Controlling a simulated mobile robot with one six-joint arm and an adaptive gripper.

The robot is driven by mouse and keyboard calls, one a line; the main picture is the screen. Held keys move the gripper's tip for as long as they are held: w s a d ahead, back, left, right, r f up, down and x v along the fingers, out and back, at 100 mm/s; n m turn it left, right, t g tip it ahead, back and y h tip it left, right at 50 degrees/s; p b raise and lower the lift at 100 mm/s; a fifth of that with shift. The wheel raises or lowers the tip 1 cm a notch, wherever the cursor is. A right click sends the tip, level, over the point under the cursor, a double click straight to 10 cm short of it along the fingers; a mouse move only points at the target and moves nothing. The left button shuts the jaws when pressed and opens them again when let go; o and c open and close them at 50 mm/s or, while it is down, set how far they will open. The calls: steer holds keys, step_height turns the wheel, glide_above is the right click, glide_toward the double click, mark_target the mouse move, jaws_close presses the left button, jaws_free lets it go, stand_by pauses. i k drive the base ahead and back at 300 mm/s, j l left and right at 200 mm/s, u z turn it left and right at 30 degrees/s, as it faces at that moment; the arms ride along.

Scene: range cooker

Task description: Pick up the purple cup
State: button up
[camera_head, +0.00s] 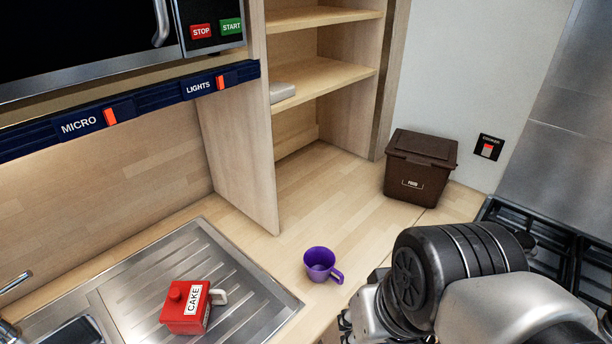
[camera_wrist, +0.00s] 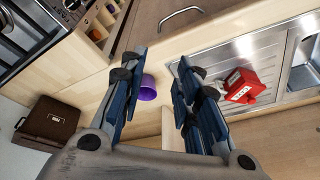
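The purple cup (camera_head: 320,264) stands upright on the wooden worktop, just right of the metal drainer, with its handle towards the lower right. In the wrist view the cup (camera_wrist: 148,88) shows between and beyond my gripper's fingers, partly hidden by the left finger. My gripper (camera_wrist: 156,80) is open, its two fingers wide apart, with nothing held between them. In the head view my arm is at the lower right, and the gripper is mostly hidden behind it or cut off by the lower edge.
A brown food bin (camera_head: 418,168) is at the back right, near the hob (camera_head: 560,240). A wooden shelf unit (camera_head: 240,150) rises behind the cup. Worktop between cup and bin is clear.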

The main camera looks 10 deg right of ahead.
mark_target(319, 262)
steer(key=i+j+z, duration=0.1)
steer(key=z, duration=0.3)
steer(key=j+z, duration=0.1)
steer(key=z, duration=0.35)
steer(key=i+j+z, duration=0.1)
steer(key=z, duration=0.3)
steer(key=j+z, duration=0.2)
steer(key=z, duration=0.2)
